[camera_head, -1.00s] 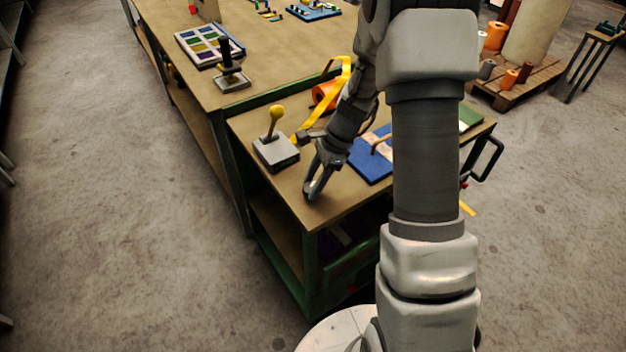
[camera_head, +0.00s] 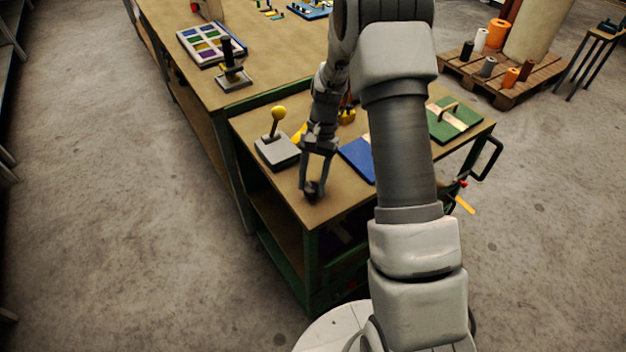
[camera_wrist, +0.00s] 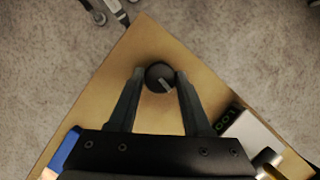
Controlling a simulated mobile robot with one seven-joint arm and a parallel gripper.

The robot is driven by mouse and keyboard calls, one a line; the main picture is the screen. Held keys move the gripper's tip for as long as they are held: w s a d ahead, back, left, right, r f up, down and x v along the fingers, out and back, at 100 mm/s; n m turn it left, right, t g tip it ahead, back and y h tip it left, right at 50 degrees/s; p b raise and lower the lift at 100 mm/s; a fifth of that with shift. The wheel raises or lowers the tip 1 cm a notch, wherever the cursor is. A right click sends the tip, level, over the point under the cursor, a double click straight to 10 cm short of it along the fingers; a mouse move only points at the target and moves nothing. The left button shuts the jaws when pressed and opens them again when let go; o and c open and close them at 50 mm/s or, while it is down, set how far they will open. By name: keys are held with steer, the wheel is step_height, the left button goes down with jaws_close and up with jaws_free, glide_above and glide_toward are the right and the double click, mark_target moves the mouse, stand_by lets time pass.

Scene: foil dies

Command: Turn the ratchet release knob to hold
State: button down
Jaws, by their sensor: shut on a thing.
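The ratchet release knob (camera_wrist: 158,76) is a round black knob with a pale pointer line on its top. It sits near the corner of the tabletop in the wrist view. My gripper (camera_wrist: 159,82) comes down over it with one finger on each side, shut on it. In the head view the dark knob (camera_head: 312,189) shows between the fingertips of my gripper (camera_head: 314,185), close to the table's front corner. The pointer line runs toward the lower right in the wrist view. I cannot read any hold mark by the knob.
A grey box with a yellow-balled lever (camera_head: 278,113) stands left of my gripper. A blue board (camera_head: 357,160) lies to the right, and a green board (camera_head: 447,122) farther right. The bare tabletop (camera_head: 277,189) ends close to the knob.

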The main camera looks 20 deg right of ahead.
steer(key=shift+n+h, duration=0.4)
steer(key=shift+n, duration=0.7)
steer(key=shift+c, duration=1.7)
jaws_free()
steer(key=shift+g, duration=0.3)
steer(key=v, duration=1.7)
steer(key=shift+r+p, duration=0.3)
steer(key=shift+p, duration=0.1)
